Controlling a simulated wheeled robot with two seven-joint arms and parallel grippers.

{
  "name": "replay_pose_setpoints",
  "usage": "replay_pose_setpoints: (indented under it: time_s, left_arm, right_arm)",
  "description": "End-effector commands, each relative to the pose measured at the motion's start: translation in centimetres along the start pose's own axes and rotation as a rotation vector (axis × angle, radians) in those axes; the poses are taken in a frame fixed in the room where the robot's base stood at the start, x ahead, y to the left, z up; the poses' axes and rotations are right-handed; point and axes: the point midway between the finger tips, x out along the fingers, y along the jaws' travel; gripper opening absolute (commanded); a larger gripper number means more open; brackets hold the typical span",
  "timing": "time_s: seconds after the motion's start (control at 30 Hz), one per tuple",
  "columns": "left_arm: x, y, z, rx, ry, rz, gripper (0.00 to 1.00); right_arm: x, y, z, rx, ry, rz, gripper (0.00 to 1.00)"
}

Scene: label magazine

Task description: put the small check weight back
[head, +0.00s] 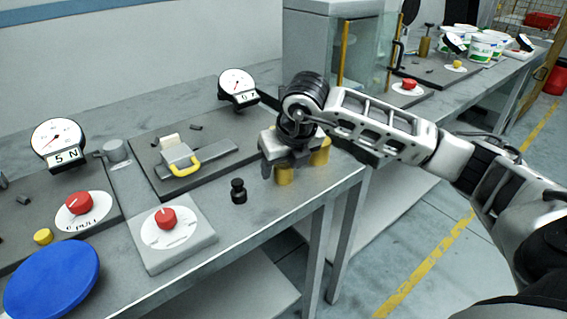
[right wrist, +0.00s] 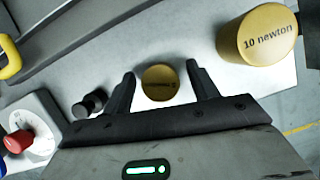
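Two brass cylinder weights stand near the right front edge of the bench. The smaller one (right wrist: 160,82) sits between the fingers of my right gripper (right wrist: 160,80), with a gap on each side; its lettering is too small to read. In the head view a brass weight (head: 284,174) shows under my right gripper (head: 285,160). The larger weight, marked "10 newton" (right wrist: 258,38), stands to the right of the fingers and also shows partly in the head view (head: 321,153). My right gripper is open and points down. My left gripper is not in view.
A small black knobbed piece (head: 238,191) stands left of the gripper. A grey box with a red knob (head: 166,222), a dark plate with a yellow-handled clamp (head: 182,164), round dials (head: 58,138) and a blue disc (head: 52,280) occupy the bench. A glass-sided cabinet (head: 335,45) stands behind.

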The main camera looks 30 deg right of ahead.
Motion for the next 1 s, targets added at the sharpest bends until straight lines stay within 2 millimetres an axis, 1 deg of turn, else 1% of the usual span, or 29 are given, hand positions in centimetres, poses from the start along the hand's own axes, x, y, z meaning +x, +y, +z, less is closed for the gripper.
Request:
replay_pose_setpoints:
  time_s: [0.17,0.27,0.33,0.47,0.6,0.7,0.83,1.0]
  left_arm:
    - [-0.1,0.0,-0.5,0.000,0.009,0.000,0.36]
    - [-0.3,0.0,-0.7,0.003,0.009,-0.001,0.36]
    - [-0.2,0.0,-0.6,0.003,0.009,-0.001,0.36]
    - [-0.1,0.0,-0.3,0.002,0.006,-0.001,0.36]
    - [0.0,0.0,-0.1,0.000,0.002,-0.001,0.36]
    - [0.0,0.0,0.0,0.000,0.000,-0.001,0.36]
    - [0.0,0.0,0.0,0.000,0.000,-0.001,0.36]
    - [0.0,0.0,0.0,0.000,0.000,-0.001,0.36]
  right_arm:
    - [-0.1,0.0,0.0,0.000,0.000,0.000,0.59]
    - [-0.5,0.0,0.2,0.000,-0.001,0.000,0.59]
    - [-1.2,0.0,0.2,0.000,-0.004,0.001,0.59]
    - [-3.7,0.0,0.2,-0.002,-0.005,0.001,0.59]
    - [-6.9,0.0,0.2,-0.001,-0.007,0.001,0.59]
    - [-8.9,0.0,0.2,0.000,-0.005,0.001,0.59]
    - [-10.9,0.0,0.2,0.000,-0.004,0.001,0.59]
    - [-12.1,0.0,0.1,0.000,-0.001,0.000,0.59]
